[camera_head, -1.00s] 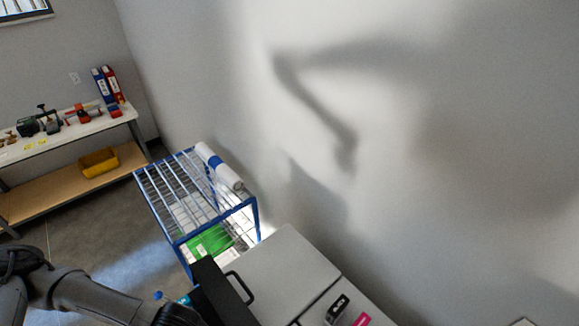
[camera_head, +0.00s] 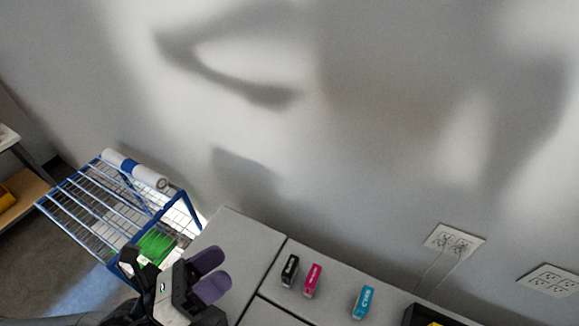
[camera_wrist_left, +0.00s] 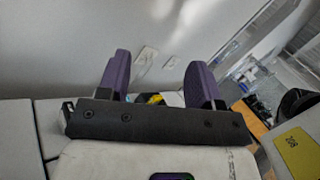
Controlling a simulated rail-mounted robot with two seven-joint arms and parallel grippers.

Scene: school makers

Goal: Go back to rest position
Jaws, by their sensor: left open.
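My left gripper (camera_head: 209,274) comes in at the lower left of the head view, above the left end of a grey surface. Its two purple fingers are apart, with nothing visible between them. In the left wrist view the same gripper (camera_wrist_left: 158,78) shows both purple fingers spread wide, with wall and a blurred yellow and dark thing beyond. My right gripper is in neither view.
A black cartridge (camera_head: 290,270), a magenta cartridge (camera_head: 312,280) and a cyan cartridge (camera_head: 363,301) stand on the grey surface (camera_head: 243,240). A blue wire rack (camera_head: 110,257) stands to the left. Wall outlets (camera_head: 455,241) are at right. A black bin edge (camera_head: 412,312) shows at the bottom right.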

